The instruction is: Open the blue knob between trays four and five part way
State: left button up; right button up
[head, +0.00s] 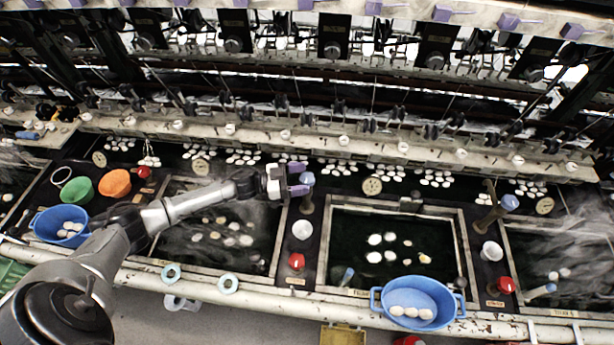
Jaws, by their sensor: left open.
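A blue knob (308,179) tops a dark post on the divider between the left dark water tray (215,235) and the middle one (395,240). The tray labels are too small to read surely. My left gripper (299,179) reaches in from the left, its two purple-tipped fingers open and pointing right at the knob. The knob shows at the fingertips; I cannot tell whether they touch it. A second blue knob (510,202) tops a tilted post on the divider farther right. My right gripper is not in view.
On the near divider stand a white cup (302,230) and a red knob (296,261). A blue basin (417,303) with white cocoons sits at the middle tray's front edge. Another blue basin (62,226) and green and orange bowls lie left. Reeling machinery spans the back.

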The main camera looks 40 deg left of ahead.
pick_arm(q)
jog(key=shift+x, duration=1.05)
jog(key=shift+c, duration=0.5)
jog(key=c, duration=0.8)
jog(key=shift+r+n+t+y+p, duration=0.1)
jog(key=shift+n+t+y+p, duration=0.2)
jog(key=shift+p, duration=0.25)
jog(key=n+t+y+p, duration=0.2)
jog(key=y+p, duration=0.1)
jog(key=shift+s+d+n+y, duration=0.1)
jog(key=shift+n+y, duration=0.3)
jog(key=n+t+y+p, duration=0.1)
jog(key=n+y, duration=0.1)
jog(key=y, duration=0.1)
jog(key=shift+p, duration=0.3)
jog(key=shift+c, duration=0.2)
jog(key=shift+n+t+y+p, duration=0.35)
jog(key=shift+n+t+y, duration=0.15)
jog(key=shift+n+y, duration=0.95)
jog(key=shift+y, duration=0.55)
